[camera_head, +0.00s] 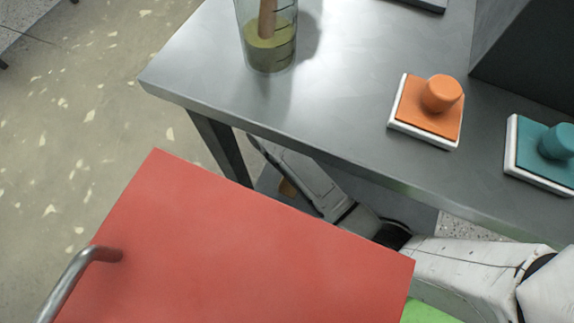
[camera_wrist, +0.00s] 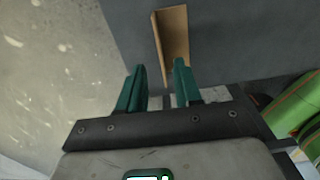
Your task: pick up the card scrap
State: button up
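The likely card scrap is a tan, folded-looking strip (camera_wrist: 173,35) on a grey surface in the wrist view. My gripper (camera_wrist: 159,68) is open, its two green fingers apart. The near end of the strip shows between the fingertips, close to the right finger; contact cannot be told.
A grey metal table (camera_head: 330,110) overhangs my arm. It bears a beaker (camera_head: 268,50), an orange-topped block (camera_head: 430,108) and a teal-topped block (camera_head: 545,152). A red panel (camera_head: 230,250) with a metal handle fills the lower left. Speckled floor (camera_head: 80,110) lies open at left.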

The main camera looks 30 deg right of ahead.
aim_at(285, 187)
notch_tip(285, 187, down, 10)
jog(key=b, duration=0.5)
jog(key=shift+w+d+f, duration=0.1)
jog(key=shift+w, duration=0.05)
jog(key=shift+c, duration=0.4)
grip_shut()
